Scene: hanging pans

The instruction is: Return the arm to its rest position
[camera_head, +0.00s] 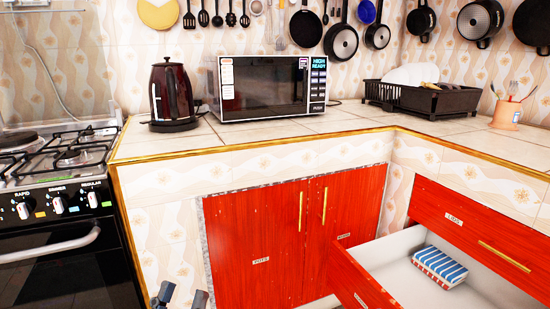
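My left gripper (182,297) shows at the bottom edge, left of the red cupboard doors. Only its two dark grey fingertips are in view. They stand apart with nothing visible between them, and the rest of the arm is below the picture. My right gripper is not in view.
The lower right drawer (352,277) is pulled out, with a blue-striped cloth (439,266) inside. A stove (60,190) stands at the left. The counter holds a kettle (171,95), a microwave (265,87) and a dish rack (425,98). The counter's front middle is clear.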

